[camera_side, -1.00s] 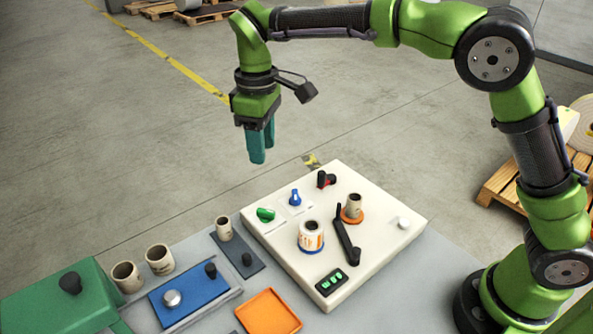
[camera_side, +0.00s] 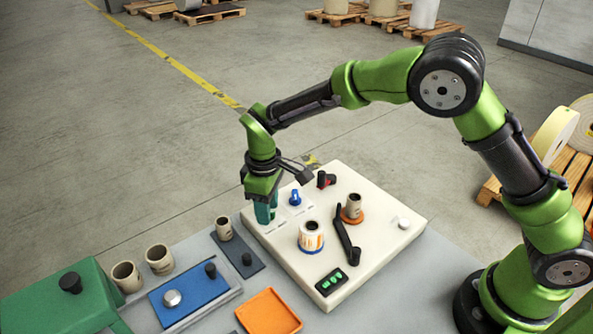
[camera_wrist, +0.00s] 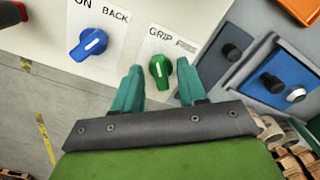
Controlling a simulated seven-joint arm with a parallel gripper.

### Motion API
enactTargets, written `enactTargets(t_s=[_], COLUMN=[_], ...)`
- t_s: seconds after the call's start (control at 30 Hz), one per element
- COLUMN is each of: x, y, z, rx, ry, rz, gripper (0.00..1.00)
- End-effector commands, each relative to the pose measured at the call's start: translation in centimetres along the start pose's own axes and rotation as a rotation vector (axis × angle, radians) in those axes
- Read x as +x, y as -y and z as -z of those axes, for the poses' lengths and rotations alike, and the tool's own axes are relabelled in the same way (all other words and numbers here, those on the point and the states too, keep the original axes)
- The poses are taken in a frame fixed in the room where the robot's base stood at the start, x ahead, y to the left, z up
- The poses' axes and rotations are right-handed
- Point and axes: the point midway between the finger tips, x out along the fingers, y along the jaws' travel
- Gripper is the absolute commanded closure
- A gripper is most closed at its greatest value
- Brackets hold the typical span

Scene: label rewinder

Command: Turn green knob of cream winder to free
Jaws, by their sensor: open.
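The cream winder (camera_side: 379,246) stands on the grey table. Its green knob (camera_wrist: 160,70) shows in the wrist view below the words GRIP and FREE, with a white pointer line that is nearly upright, tipped a little left. In the side view my gripper hides this knob. My gripper (camera_wrist: 160,80) is open, with its teal fingers on either side of the green knob; I cannot tell whether they touch it. In the side view my gripper (camera_side: 266,218) points down at the winder's left corner.
A blue knob (camera_wrist: 88,44) marked ON and BACK sits beside the green one; it also shows in the side view (camera_side: 295,197). A red-and-black knob (camera_side: 326,180), a label roll (camera_side: 311,240) and a black arm (camera_side: 345,238) are also on the winder. A blue plate (camera_side: 192,294) lies left.

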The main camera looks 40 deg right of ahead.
Motion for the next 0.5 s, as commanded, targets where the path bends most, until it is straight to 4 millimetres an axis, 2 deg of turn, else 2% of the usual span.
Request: enactTargets(t_s=[0.27,0.5], x=[0.11,0.08], y=[0.00,0.00], z=[0.00,0.01], rx=[0.000,0.000], ry=[0.000,0.000], rz=[0.000,0.000], gripper=[0.60,0.97])
